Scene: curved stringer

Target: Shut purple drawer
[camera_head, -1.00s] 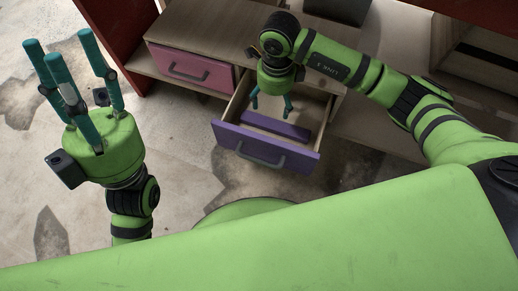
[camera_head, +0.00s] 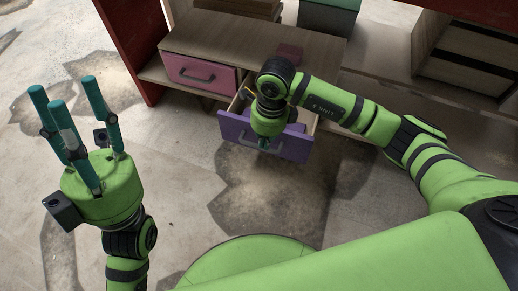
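The purple drawer (camera_head: 234,129) is partly open, its front standing out from the wooden cabinet (camera_head: 225,33). A strip of its inside shows behind the front, on both sides of my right gripper. My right gripper (camera_head: 264,144) points down at the middle of the purple front. Its teal fingertips overlap the front near the handle; contact cannot be told, and its fingers are mostly hidden by its own body. My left gripper (camera_head: 68,103) points up, open and empty, off to the left of the cabinet.
A pink drawer (camera_head: 198,77) left of the purple one is shut. A small reddish block (camera_head: 289,52) sits on the cabinet top, with a dark grey box (camera_head: 327,17) behind. A dark red panel (camera_head: 133,50) stands at the left. The floor in front is clear.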

